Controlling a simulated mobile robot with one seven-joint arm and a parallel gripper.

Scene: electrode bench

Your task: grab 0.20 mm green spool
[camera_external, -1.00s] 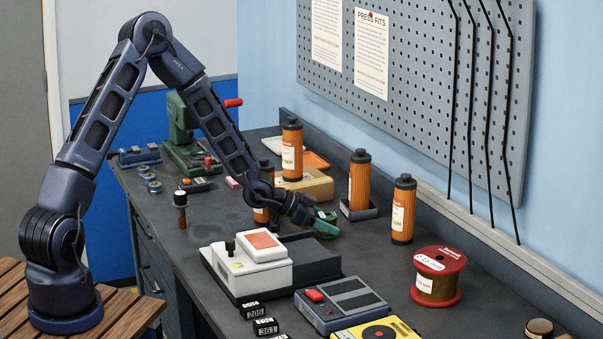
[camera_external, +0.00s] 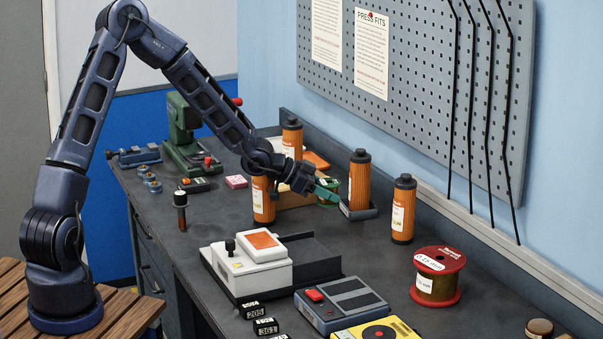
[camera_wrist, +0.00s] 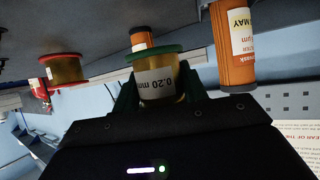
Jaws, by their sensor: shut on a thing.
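The green-flanged spool labelled 0.20 mm (camera_wrist: 157,82) sits between the green fingers of my gripper (camera_wrist: 160,90) in the wrist view, its label upside down. My gripper is shut on it. In the external view the spool (camera_external: 331,183) shows partly behind the teal fingers of my gripper (camera_external: 327,194), between the orange canisters. It appears held above the bench, but its exact height is hard to tell. The fingers hide part of the spool.
An orange canister (camera_external: 360,182) in a dark tray stands close right of the gripper. Another canister (camera_external: 263,202) stands to its left, and one more (camera_external: 402,212) farther right. A red spool (camera_external: 437,281) and a white instrument (camera_external: 255,268) stand nearer the front.

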